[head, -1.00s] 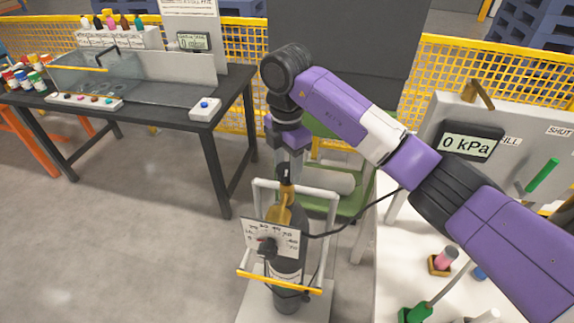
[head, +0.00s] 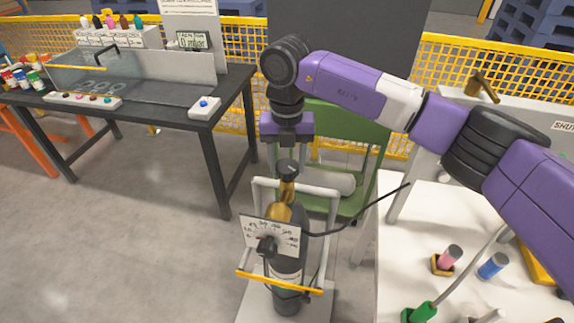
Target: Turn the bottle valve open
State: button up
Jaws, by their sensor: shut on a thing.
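The gas bottle (head: 287,268) is dark with a gold-coloured shoulder and stands upright in a pale trolley frame. Its valve, a dark round knob (head: 287,167) on a brass neck, is at the top. My gripper (head: 288,158) points down from above and is shut on the valve knob. The fingertips are small here and partly merge with the knob. A white dial plate (head: 272,233) with a dark pointer knob is at the bottle's front.
A yellow bar (head: 278,283) crosses the trolley's front. A green cart (head: 345,140) stands behind. A dark workbench (head: 150,110) is at left. Floor at left is clear.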

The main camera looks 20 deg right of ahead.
aim_at(287, 165)
jog(key=n+b, duration=0.2)
jog(key=n, duration=0.4)
jog(key=shift+b, duration=0.4)
jog(key=n+b, duration=0.1)
jog(key=n, duration=0.5)
jog(key=shift+b, duration=0.35)
jog(key=shift+r, duration=0.1)
jog(key=o, duration=1.4)
jog(key=shift+c, duration=0.2)
jog(key=shift+r+b, duration=0.6)
jog(key=shift+r, duration=3.3)
